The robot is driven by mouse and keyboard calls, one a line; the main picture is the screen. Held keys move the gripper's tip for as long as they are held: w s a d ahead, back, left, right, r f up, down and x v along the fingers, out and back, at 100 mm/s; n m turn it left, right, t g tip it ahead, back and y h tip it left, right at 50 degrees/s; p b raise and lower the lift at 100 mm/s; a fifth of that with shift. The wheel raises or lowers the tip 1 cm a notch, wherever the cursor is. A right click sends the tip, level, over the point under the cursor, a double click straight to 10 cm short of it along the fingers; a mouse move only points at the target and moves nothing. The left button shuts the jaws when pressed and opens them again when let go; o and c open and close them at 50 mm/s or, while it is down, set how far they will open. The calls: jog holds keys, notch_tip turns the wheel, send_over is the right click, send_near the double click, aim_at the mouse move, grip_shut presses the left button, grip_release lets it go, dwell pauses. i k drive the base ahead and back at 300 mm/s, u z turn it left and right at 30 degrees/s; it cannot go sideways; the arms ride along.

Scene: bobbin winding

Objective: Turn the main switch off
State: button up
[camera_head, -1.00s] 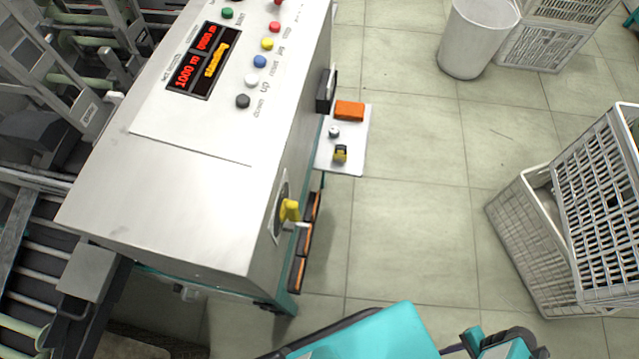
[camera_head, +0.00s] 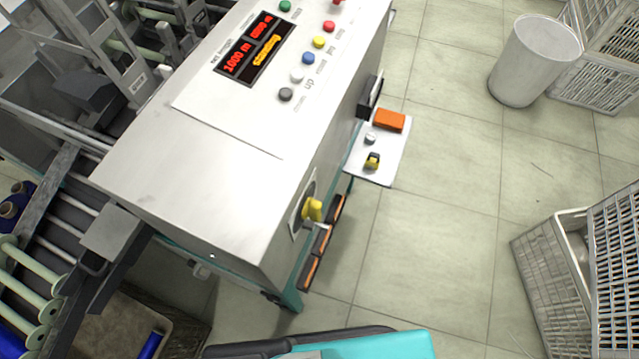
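The main switch (camera_head: 313,209) is a yellow rotary knob on a pale plate, on the side face of the grey metal control cabinet (camera_head: 215,190). A small light-coloured piece sticks out just below the knob. The exact angle of the knob is hard to tell from here. The cabinet's top panel carries a lit red and orange display (camera_head: 250,50) and a row of coloured buttons. My gripper is not in view; only a teal and black part of my own body shows at the bottom edge.
A small white shelf (camera_head: 392,158) holds an orange box (camera_head: 390,120) and small items beyond the switch. White crates (camera_head: 560,265) stand at the right, and a white bin (camera_head: 535,60) at the upper right. The tiled floor (camera_head: 440,230) between is clear.

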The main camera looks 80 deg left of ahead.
aim_at(313, 208)
jog(key=u, duration=0.2)
jog(key=i, duration=0.9)
jog(key=u, duration=1)
jog(key=k, duration=0.2)
jog(key=u, duration=2.85)
